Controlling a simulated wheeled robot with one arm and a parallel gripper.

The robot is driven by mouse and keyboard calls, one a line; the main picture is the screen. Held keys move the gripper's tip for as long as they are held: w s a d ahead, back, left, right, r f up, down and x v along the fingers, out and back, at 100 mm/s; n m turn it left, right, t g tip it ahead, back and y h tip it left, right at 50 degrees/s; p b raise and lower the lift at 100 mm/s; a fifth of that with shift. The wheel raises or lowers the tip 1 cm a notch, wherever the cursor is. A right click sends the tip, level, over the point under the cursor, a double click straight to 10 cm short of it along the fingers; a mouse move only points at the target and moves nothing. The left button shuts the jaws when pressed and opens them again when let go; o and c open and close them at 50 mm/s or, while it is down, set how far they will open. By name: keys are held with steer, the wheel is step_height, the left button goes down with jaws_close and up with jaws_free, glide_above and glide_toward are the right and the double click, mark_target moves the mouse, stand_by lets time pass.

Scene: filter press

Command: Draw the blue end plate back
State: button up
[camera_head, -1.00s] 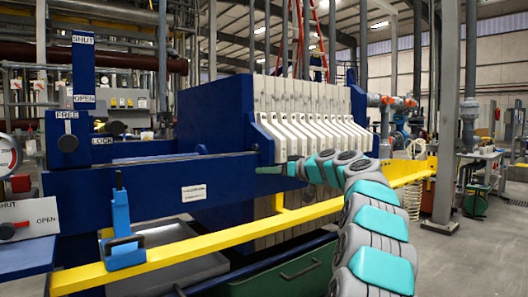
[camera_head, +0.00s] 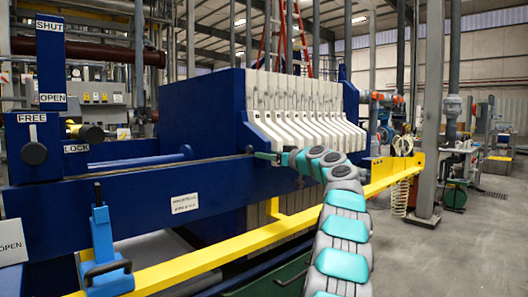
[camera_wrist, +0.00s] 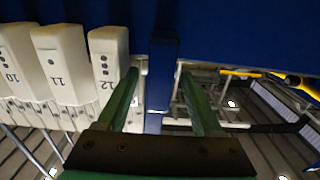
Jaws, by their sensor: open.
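The blue end plate (camera_head: 200,112) is the large block at the left end of the row of white filter plates (camera_head: 305,105) in the head view. A short blue bar (camera_wrist: 161,85), apparently part of the end plate, shows in the wrist view. My gripper (camera_head: 262,155) reaches the near lower corner of the end plate. In the wrist view my open gripper (camera_wrist: 157,72) has one green finger on each side of the blue bar. Plates numbered 10 to 12 are beside the left finger. I cannot tell whether either finger touches the bar.
A yellow rail (camera_head: 235,248) runs along the near side below my arm. A blue clamp (camera_head: 105,252) with a handle stands on it. The FREE/LOCK lever panel (camera_head: 33,150) is at the left. Open grey floor (camera_head: 450,255) lies to the right.

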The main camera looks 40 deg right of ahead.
steer(key=shift+w+a+f+p, duration=0.1)
steer(key=shift+w+p, duration=0.25)
steer(key=shift+w, duration=0.8)
jaws_close()
stand_by(0.7)
